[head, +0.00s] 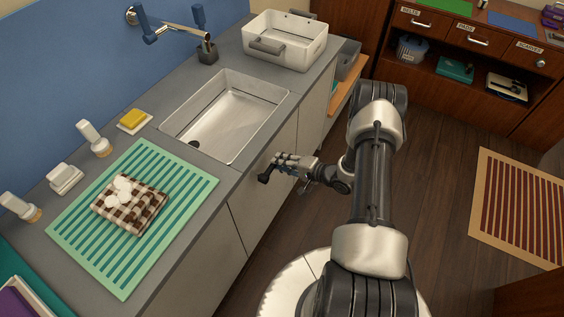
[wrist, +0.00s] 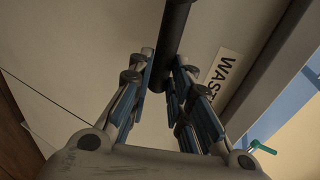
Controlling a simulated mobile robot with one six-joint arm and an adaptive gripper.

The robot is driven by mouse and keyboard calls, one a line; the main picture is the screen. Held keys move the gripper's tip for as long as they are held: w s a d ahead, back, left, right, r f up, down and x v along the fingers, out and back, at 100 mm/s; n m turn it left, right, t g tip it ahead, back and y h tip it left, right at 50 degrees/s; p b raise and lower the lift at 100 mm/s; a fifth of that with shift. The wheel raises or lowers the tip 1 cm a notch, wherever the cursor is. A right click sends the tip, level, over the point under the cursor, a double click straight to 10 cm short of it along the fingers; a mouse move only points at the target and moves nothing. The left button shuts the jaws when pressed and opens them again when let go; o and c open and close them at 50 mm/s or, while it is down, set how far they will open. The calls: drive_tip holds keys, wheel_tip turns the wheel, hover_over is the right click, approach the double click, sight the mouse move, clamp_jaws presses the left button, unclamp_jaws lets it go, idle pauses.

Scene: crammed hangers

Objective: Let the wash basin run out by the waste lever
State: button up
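The wash basin (head: 228,118) is a pale rectangular sink set in the grey counter, with a dark drain (head: 194,143) at its near-left end. I cannot tell how much water stands in it. The waste lever (wrist: 172,40) is a black rod in front of a pale cabinet face, beside a partly hidden label (wrist: 222,68) reading "WAST". Its dark end (head: 264,178) shows below the counter edge in the head view. My gripper (head: 280,160) is at the lever. In the wrist view, its fingers (wrist: 164,62) are closed in on both sides of the rod and appear to touch it.
A white tub (head: 286,40) stands beyond the basin. A blue-handled wall tap (head: 170,30) is above it. A checked cloth (head: 130,204) lies on a green striped mat (head: 70,215). Wooden drawers (head: 470,40) stand at the back right.

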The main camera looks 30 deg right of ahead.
drive_tip(key=shift+o, duration=0.5)
drive_tip(key=shift+s, duration=0.1)
drive_tip(key=v, duration=1.2)
